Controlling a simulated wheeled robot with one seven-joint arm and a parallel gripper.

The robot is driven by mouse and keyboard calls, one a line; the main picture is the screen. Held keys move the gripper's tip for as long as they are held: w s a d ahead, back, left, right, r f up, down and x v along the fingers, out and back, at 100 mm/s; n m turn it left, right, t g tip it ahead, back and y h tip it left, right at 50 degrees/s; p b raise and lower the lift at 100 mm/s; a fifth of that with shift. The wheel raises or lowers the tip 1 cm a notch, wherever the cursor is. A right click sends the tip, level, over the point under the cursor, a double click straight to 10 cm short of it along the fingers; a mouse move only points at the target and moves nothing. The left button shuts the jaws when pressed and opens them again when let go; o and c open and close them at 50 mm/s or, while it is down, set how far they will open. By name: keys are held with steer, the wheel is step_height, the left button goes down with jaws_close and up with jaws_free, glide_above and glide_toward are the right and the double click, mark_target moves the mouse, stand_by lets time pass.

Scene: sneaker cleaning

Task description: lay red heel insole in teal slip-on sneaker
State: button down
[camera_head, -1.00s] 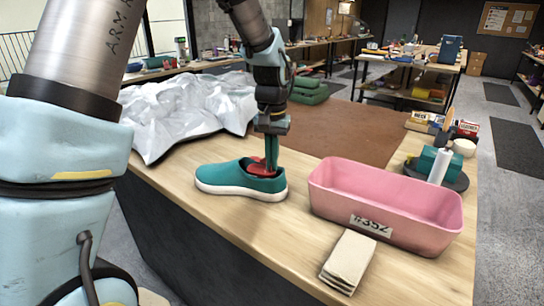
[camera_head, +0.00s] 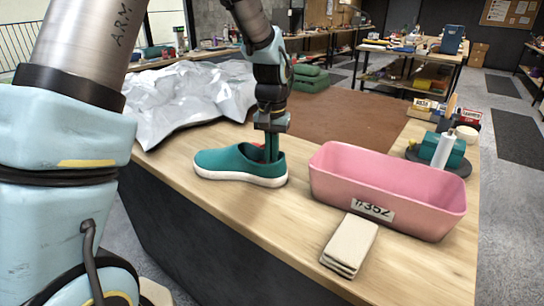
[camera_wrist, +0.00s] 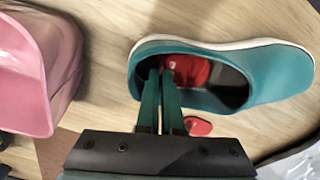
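The teal slip-on sneaker (camera_head: 222,162) with a white sole sits upright on the wooden bench; its opening also shows in the wrist view (camera_wrist: 265,80). The red heel insole (camera_wrist: 188,70) lies inside the sneaker's opening in the wrist view, partly behind a fingertip. The sneaker wall mostly hides it in the head view. My gripper (camera_head: 269,158) points down into the opening. Its two teal fingers (camera_wrist: 160,75) stand a little apart, with a narrow gap between them, at the insole's edge. Whether a fingertip touches the insole is unclear.
A pink bin (camera_head: 330,185) stands right of the sneaker, with folded cloths (camera_head: 350,245) in front. Crumpled silvery sheeting (camera_head: 190,98) lies behind left. A small red piece (camera_wrist: 197,126) shows outside the sneaker in the wrist view. A teal item with a white roll (camera_head: 442,150) stands at right.

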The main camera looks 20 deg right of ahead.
steer(key=shift+f, duration=0.5)
steer(key=c, duration=1)
jaws_free()
steer(key=shift+r, duration=0.1)
